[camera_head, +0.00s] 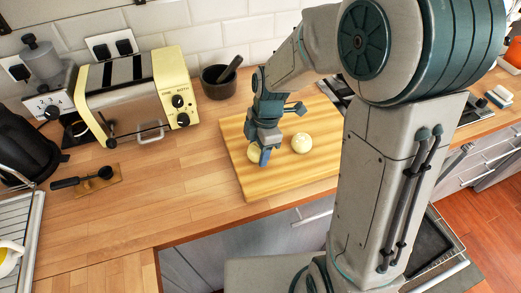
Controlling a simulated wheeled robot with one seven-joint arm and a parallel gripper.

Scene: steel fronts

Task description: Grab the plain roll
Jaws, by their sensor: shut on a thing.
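Two pale round rolls are on the wooden cutting board (243,177) on the counter. The left roll (253,154) is mostly hidden behind my gripper. The right roll (302,143) is in full view, a short way to the right and clear of the fingers. My gripper (263,158) points down at the board and is shut on the left roll. I cannot tell whether this roll is lifted off the board. The rolls are too small here to tell surely which one is plain.
A yellow toaster (142,93) stands at the back left, with a dark mortar and pestle (219,82) beside the board. A portafilter (82,178) lies on a small mat at left, above a wire rack (22,215).

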